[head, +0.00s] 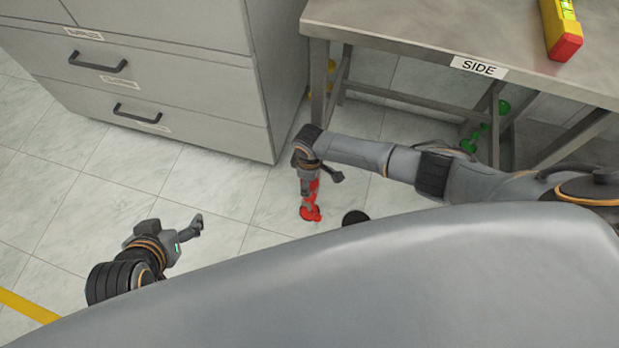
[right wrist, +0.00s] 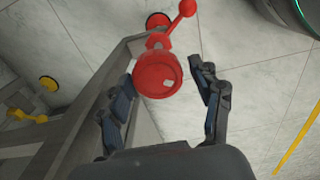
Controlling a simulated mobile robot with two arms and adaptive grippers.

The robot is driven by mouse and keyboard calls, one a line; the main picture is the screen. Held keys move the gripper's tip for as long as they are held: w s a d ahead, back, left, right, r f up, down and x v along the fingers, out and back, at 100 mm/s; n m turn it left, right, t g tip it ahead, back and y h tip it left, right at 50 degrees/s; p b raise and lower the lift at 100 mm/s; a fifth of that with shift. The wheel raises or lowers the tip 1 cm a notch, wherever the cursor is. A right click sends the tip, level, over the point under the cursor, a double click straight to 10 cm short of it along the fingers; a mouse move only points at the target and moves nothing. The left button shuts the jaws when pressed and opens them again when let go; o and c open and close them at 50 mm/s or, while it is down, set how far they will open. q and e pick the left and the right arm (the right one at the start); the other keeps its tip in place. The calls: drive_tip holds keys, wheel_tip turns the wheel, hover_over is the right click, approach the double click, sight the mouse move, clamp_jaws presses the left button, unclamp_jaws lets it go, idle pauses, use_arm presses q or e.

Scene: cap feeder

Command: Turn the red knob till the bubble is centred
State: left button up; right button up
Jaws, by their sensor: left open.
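The red knob (head: 312,213) is low under the front left table corner in the head view, partly hidden by my right arm. In the right wrist view the round red knob (right wrist: 157,75) shows ahead of and between the fingers of my right gripper (right wrist: 162,90), which stand apart with gaps on both sides. A yellow spirit level (head: 560,25) with a red end lies on the table; its green vial is cut by the top edge and I cannot tell where the bubble is. My left gripper (head: 193,230) is open and empty over the floor.
The metal table (head: 420,25) carries a SIDE label. Green knobs (head: 468,146) and a yellow knob (head: 331,68) are by its other legs; a yellow one (right wrist: 48,83) shows in the right wrist view. A grey drawer cabinet (head: 190,90) stands at upper left. Floor at left is clear.

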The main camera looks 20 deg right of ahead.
drive_tip(key=shift+w, duration=0.1)
drive_tip(key=shift+r, duration=0.6)
wheel_tip(320, 180, up, 11)
drive_tip(key=shift+f, duration=0.1)
idle(1.0)
